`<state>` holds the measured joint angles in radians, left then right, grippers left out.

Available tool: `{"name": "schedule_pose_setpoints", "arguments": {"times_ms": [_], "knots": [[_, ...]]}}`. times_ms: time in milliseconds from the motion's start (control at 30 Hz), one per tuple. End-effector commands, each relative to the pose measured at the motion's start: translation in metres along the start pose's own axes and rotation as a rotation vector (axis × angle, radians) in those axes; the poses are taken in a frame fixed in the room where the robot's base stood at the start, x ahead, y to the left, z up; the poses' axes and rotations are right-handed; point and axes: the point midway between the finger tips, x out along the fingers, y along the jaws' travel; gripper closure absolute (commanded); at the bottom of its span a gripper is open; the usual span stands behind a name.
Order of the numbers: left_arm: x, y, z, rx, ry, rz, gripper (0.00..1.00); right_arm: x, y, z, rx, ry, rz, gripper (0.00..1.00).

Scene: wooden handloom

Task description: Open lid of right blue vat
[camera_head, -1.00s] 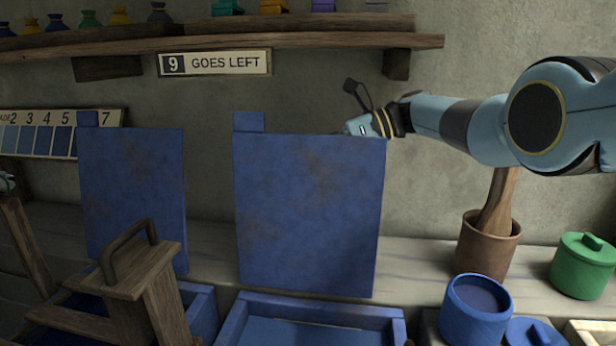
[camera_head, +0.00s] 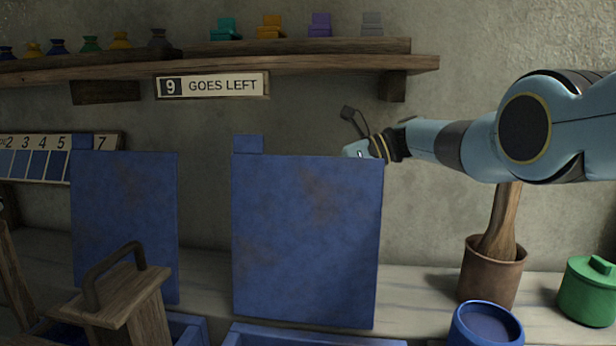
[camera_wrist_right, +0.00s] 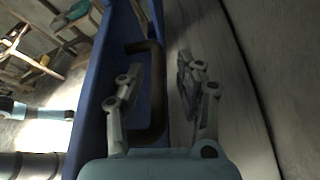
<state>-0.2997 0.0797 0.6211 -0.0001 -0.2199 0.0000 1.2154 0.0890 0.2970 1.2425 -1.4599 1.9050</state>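The right blue vat's lid (camera_head: 307,240) stands upright at the middle of the head view, above the blue vat (camera_head: 310,335), whose rim shows at the bottom edge. My right arm reaches in from the right to the lid's top right corner; its gripper is mostly hidden behind the lid there. In the right wrist view my right gripper (camera_wrist_right: 158,72) has its fingers apart, with the brown lid handle (camera_wrist_right: 157,95) between them. The handle is on the blue lid face; I see a gap to the right finger. My left gripper does not clearly show.
Another upright blue lid (camera_head: 124,225) stands to the left, behind a wooden piece with a handle (camera_head: 125,290). A brown pot (camera_head: 490,275), a green jar (camera_head: 588,290) and a blue pot (camera_head: 486,325) stand to the right. A shelf (camera_head: 300,62) runs above.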

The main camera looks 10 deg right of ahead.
Motion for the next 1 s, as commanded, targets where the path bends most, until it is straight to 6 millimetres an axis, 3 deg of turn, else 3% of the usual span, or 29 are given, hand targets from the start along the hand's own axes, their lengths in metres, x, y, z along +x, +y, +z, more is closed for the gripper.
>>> {"name": "schedule_pose_setpoints", "arguments": {"times_ms": [233, 367, 700, 833, 1000], "knots": [[0.0, -0.003, 0.003, 0.001, -0.004, -0.003, 0.6, -0.002, 0.0, 0.002, -0.002, -0.002, 0.0, 0.64], [0.0, -0.002, 0.002, 0.0, -0.003, -0.002, 0.6, -0.015, -0.001, 0.001, -0.003, -0.003, -0.001, 0.64], [0.0, -0.001, 0.001, 0.0, -0.002, -0.001, 0.6, -0.088, -0.001, 0.0, 0.0, -0.001, -0.002, 0.64], [0.0, 0.0, 0.001, 0.0, -0.002, 0.0, 0.6, -0.108, -0.001, 0.0, 0.0, -0.001, -0.001, 0.64], [0.0, 0.0, 0.001, 0.0, -0.001, 0.0, 0.6, -0.119, -0.001, 0.0, 0.0, 0.0, 0.0, 0.64]]}}
